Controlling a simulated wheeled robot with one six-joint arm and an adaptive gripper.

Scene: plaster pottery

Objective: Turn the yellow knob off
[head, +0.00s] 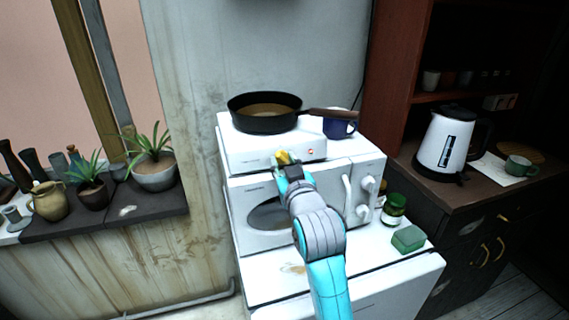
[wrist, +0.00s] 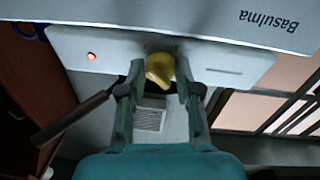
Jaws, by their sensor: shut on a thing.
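The yellow knob (head: 283,157) is on the front face of the white hot plate (head: 240,147), left of its centre in the head view. In the wrist view the yellow knob (wrist: 160,68) sits between my fingers. My gripper (head: 279,166) is at the front of the hot plate, shut on the knob. Its two fingers also show in the wrist view (wrist: 160,88), one on each side of the knob. A small red light (head: 311,152) glows on the same front face, and shows in the wrist view too (wrist: 91,57). My fingers hide part of the knob.
A black pan (head: 268,125) stands on the hot plate, its handle pointing right past a blue mug (head: 341,127). A white microwave (head: 333,180) is below. A green jar (head: 394,210) and a green sponge (head: 408,239) lie right of my arm. A kettle (head: 441,150) stands farther right.

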